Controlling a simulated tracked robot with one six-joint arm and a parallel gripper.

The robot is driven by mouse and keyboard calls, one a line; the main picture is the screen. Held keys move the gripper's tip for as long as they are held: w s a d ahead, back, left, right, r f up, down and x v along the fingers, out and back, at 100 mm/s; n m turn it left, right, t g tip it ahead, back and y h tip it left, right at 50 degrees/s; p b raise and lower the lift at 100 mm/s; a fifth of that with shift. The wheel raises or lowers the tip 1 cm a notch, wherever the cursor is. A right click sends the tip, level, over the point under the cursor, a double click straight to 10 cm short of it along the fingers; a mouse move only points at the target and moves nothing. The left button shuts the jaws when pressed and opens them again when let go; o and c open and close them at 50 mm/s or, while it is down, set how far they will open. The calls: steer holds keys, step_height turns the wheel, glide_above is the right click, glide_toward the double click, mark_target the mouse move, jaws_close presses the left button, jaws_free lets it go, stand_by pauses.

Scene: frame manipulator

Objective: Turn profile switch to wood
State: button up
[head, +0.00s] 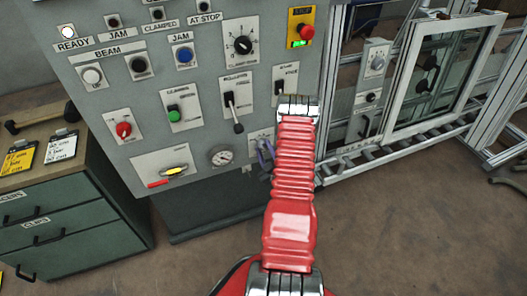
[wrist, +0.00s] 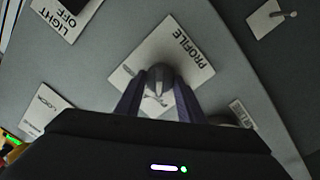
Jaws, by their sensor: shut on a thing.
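The profile switch (wrist: 160,75) is a grey rounded knob on a white plate (wrist: 190,48) marked PROFILE, in the wrist view. My gripper (wrist: 158,90) is shut on this knob, with one bluish finger on each side of it. In the head view my gripper (head: 266,155) is at the lower right of the grey panel, partly behind my red arm. The plate's edge shows just above it there, but the knob is hidden. My fingers cover part of the plate, so I cannot read the position marks or tell which one the knob points to.
A framed window unit (head: 440,80) stands at the right. A green drawer cabinet (head: 60,215) stands at the left.

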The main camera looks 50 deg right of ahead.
steer(key=shift+a, duration=0.1)
steer(key=shift+c, duration=0.6)
steer(key=shift+a, duration=0.2)
steer(key=shift+c, duration=0.3)
steer(key=shift+d+f, duration=0.1)
